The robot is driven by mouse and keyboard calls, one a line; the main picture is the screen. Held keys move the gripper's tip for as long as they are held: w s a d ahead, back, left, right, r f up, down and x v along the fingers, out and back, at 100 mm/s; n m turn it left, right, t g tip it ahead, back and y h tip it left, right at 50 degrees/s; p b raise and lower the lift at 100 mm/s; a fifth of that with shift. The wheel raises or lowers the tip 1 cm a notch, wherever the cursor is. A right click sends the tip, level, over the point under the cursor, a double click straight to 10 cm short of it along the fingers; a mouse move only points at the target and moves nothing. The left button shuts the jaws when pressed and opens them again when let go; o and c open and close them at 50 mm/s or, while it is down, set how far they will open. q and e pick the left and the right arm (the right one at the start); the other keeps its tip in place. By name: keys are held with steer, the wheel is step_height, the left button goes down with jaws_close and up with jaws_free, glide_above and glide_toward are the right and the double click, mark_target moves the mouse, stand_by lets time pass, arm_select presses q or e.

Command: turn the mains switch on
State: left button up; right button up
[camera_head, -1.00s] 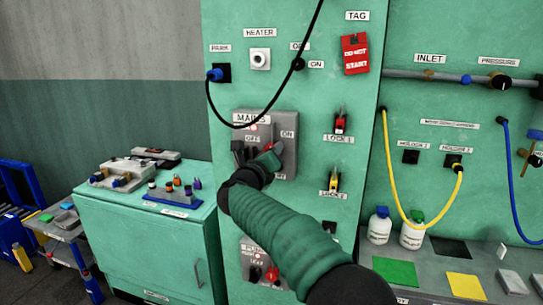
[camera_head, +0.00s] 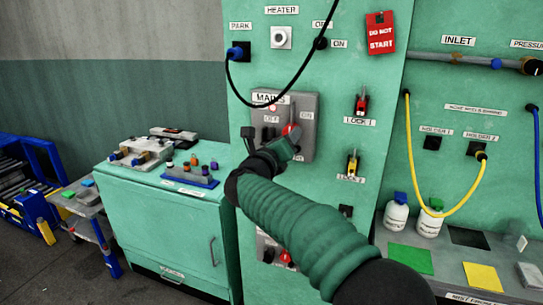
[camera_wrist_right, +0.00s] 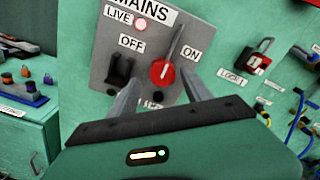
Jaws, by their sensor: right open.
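The mains switch box (camera_head: 302,142) is a grey plate on the green panel, labelled MAINS, OFF and ON. Its red rotary knob (camera_wrist_right: 162,73) has a grey lever that points up and slightly right, between the OFF and ON labels in the right wrist view. The knob (camera_head: 291,131) is partly hidden by my gripper in the head view. A round reddish LIVE lamp (camera_wrist_right: 141,24) sits above it. My right gripper (camera_head: 271,136) is open in front of the box. Its fingers (camera_wrist_right: 160,94) are spread below and to either side of the knob, holding nothing. My left gripper is not in view.
A black bracket (camera_wrist_right: 121,80) stands out left of the knob. A red padlock (camera_head: 361,106) and a yellow padlock (camera_head: 352,164) hang to the right. A black cable (camera_head: 285,92) loops across the box's top. A green cabinet (camera_head: 165,235) stands at the left.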

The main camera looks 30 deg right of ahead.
steer(key=v, duration=1.3)
steer(key=shift+b, duration=0.4)
steer(key=shift+w+a, duration=0.1)
steer(key=shift+w, duration=0.05)
steer(key=w+a+f+n+t+y, duration=0.2)
steer(key=a+f+n+y, duration=0.15)
steer(key=n, duration=0.35)
steer(key=w+a+f+n+t+y, duration=0.25)
steer(key=f+n+y, duration=0.2)
steer(key=n, duration=0.35)
steer(key=s+a+f+n+g+y, duration=0.2)
steer(key=f+n, duration=0.3)
steer(key=f, duration=0.2)
steer(key=s+a+f+n+g+y, duration=0.1)
steer(key=a+f+n+y, duration=0.2)
steer(key=f+n, duration=0.35)
steer(key=s+d+f+n+g, duration=0.2)
steer(key=s+f+n+g, duration=0.95)
steer(key=s+f, duration=1.05)
step_height(320, 180, up, 15)
steer(key=s+p, duration=0.1)
steer(key=p, duration=1.2)
steer(key=shift+s+n+t+y, duration=0.3)
steer(key=shift+s+n+t, duration=0.1)
